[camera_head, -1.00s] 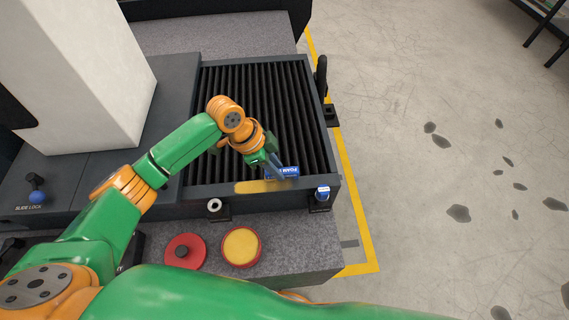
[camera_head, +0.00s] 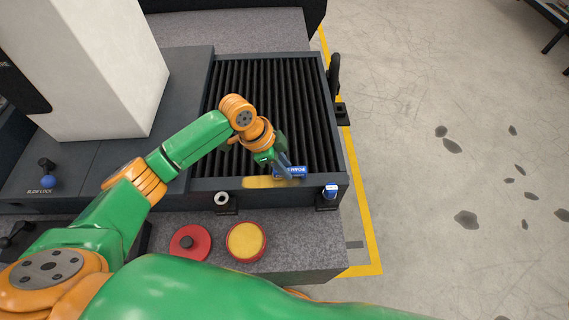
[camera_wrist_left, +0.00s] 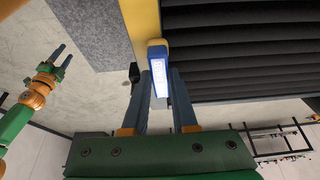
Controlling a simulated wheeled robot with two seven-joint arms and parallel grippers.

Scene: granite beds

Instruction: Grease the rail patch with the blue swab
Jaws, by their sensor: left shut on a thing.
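My left gripper (camera_head: 284,168) is shut on the blue swab (camera_head: 292,171), a blue block with a white lettered label. The swab is over the right part of the yellow rail patch (camera_head: 256,182), on the dark front rail. In the left wrist view the swab (camera_wrist_left: 158,72) stands between my two fingers, and its far end meets the yellow strip (camera_wrist_left: 144,22); I cannot tell whether it presses on it. A red round tin with yellow grease (camera_head: 246,241) stands on the granite in front. My right gripper (camera_wrist_left: 61,55) shows in the left wrist view, its fingers apart and empty.
A red lid with a black knob (camera_head: 188,243) lies left of the tin. A holder with a pale ring (camera_head: 222,198) and a blue-and-white item (camera_head: 330,190) are along the rail front. Black ribbed bellows (camera_head: 272,110) lie behind. A pale column (camera_head: 105,70) rises at left.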

